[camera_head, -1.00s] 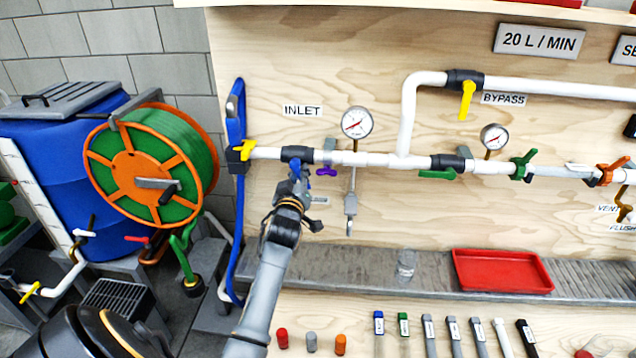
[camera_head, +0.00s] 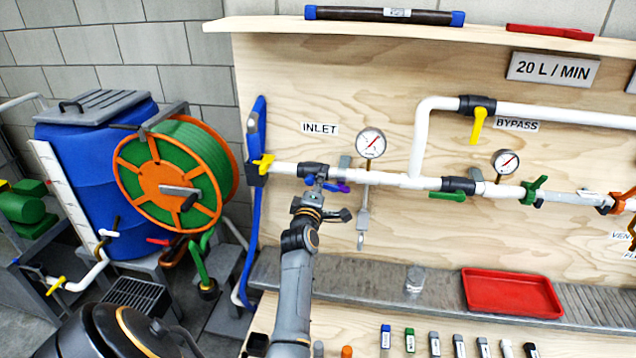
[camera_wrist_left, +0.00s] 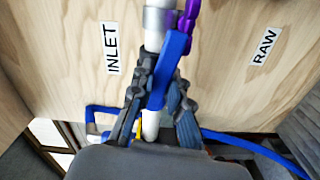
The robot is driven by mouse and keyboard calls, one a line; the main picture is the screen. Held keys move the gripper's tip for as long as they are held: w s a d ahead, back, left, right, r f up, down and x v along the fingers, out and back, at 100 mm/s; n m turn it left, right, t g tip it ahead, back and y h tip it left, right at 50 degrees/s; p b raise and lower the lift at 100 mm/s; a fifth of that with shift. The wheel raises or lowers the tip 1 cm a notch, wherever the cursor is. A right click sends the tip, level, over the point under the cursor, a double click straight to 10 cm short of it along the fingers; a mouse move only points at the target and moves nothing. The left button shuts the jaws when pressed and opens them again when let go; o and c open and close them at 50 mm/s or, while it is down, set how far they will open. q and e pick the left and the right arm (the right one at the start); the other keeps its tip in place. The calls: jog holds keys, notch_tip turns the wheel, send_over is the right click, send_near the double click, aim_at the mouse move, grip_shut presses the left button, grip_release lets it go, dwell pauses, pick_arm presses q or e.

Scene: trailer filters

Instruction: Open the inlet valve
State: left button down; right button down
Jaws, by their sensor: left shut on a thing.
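The inlet valve is a dark body (camera_head: 313,170) on the white pipe, below and left of the INLET label (camera_head: 320,128). In the left wrist view its blue lever (camera_wrist_left: 169,70) lies nearly along the white pipe (camera_wrist_left: 156,30), slightly tilted. My left gripper (camera_head: 318,190) is at the valve from below, and its fingers (camera_wrist_left: 160,95) are shut around the blue lever. The gripper hides much of the lever in the head view. My right gripper is not in view.
A yellow handle (camera_head: 264,163) is left on the same pipe, with a purple handle (camera_wrist_left: 187,20) close by the blue lever. A gauge (camera_head: 371,143) stands to the right. A sampling spout (camera_head: 361,225) hangs below. A red tray (camera_head: 511,293) lies on the ledge.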

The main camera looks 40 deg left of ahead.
pick_arm(q)
jog(key=shift+r+n+p, duration=0.4)
jog(key=shift+n, duration=0.7)
jog(key=c, duration=1.3)
grip_release()
jog(key=shift+w, duration=0.1)
jog(key=shift+o, duration=0.2)
jog(key=shift+f, duration=0.1)
